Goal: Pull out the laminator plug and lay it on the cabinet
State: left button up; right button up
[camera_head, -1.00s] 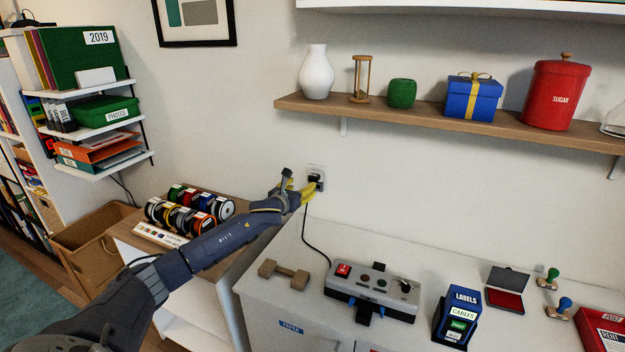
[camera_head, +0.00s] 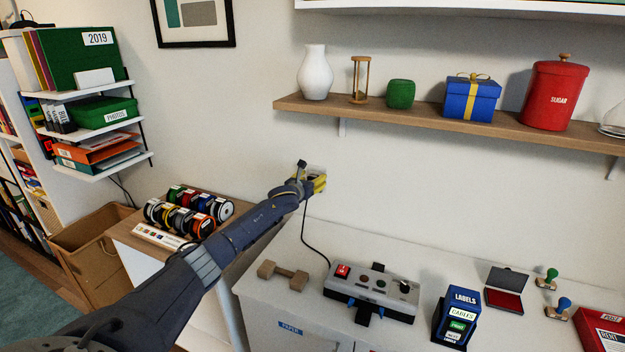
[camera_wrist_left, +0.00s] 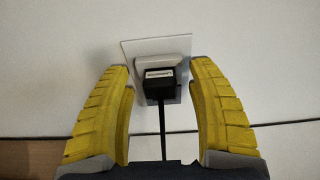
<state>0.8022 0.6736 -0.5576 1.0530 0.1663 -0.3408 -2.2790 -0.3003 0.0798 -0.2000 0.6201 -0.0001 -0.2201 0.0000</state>
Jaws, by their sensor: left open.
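The black laminator plug (camera_wrist_left: 158,84) sits in the white wall socket plate (camera_wrist_left: 157,50) in the left wrist view, with a small label on it. Its black cord (camera_head: 306,232) hangs down the wall to the laminator (camera_head: 372,291) on the cabinet (camera_head: 255,294). My left gripper (camera_head: 319,182) is at the socket. Its yellow fingers (camera_wrist_left: 160,95) are open, one on each side of the plug, with a gap to it on both sides. In the head view the gripper hides the plug. My right gripper is not in view.
A wooden shelf (camera_head: 432,119) with a vase, hourglass and tins runs above the socket. On the cabinet are a wooden dumbbell-shaped block (camera_head: 284,275), a label box (camera_head: 458,315) and stamps.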

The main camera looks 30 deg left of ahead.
pick_arm(q)
jog(key=shift+w, duration=0.2)
dwell(0.3)
grip_shut()
dwell(0.6)
jog(key=shift+s, duration=0.15)
dwell(0.5)
jog(key=shift+s, duration=0.2)
jog(key=shift+f+v, duration=0.1)
jog(key=shift+v, duration=0.7)
jog(key=shift+f+v, duration=0.15)
jog(key=shift+v, duration=0.6)
jog(key=shift+s, duration=0.1)
